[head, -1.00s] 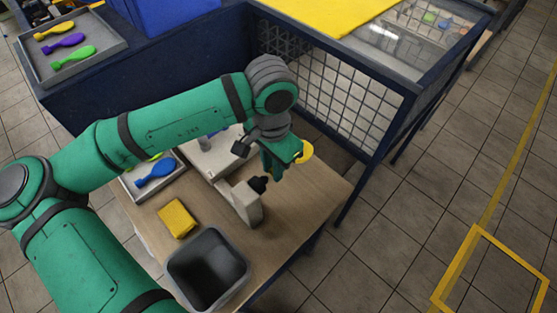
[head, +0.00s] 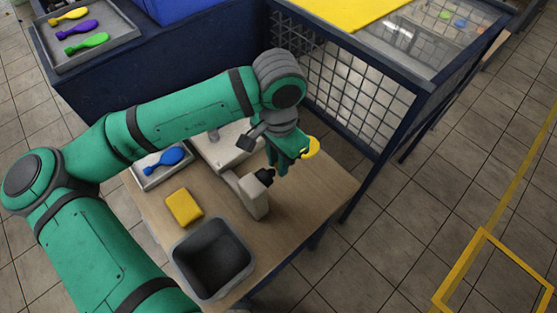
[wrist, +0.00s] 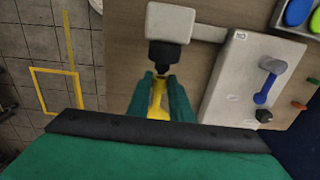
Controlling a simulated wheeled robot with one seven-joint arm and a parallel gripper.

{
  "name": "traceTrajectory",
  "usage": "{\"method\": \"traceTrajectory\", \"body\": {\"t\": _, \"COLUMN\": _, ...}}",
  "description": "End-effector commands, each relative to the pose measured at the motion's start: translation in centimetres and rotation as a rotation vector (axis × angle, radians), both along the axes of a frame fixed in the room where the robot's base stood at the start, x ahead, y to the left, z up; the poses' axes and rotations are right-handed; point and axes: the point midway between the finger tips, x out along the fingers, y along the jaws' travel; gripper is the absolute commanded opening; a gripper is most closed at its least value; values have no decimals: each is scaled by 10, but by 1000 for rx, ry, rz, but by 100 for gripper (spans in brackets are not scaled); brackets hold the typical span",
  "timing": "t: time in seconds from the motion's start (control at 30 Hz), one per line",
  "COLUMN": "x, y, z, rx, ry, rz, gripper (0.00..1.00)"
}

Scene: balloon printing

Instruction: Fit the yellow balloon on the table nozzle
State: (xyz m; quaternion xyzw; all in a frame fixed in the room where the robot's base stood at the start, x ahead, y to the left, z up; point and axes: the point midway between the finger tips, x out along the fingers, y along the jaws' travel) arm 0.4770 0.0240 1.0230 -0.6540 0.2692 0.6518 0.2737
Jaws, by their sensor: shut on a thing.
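The yellow balloon (head: 312,147) sticks out on the far side of my gripper (head: 277,160). In the wrist view the balloon (wrist: 158,104) lies between my gripper's two green fingers (wrist: 160,82), which are shut on it. The black table nozzle (head: 265,176) points from a beige post (head: 253,197) on the wooden table. In the wrist view the nozzle (wrist: 163,55) is straight in front of the fingertips, in line with the balloon's neck. The neck is close to the nozzle's tip; I cannot tell whether they touch.
A beige machine with a blue lever (wrist: 264,88) stands beside the post. A tray with a blue balloon (head: 165,161), a yellow block (head: 184,207) and a dark bin (head: 213,260) are on the table. A mesh-sided frame (head: 350,90) stands behind. Another balloon tray (head: 115,35) is at upper left.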

Motion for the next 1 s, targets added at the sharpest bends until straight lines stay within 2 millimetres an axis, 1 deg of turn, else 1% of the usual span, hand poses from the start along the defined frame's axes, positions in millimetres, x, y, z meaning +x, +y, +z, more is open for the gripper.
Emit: {"method": "traceTrajectory", "body": {"t": 1.0, "x": -6, "y": 6, "z": 0, "rx": 1, "ry": 1, "rz": 0, "gripper": 7}}
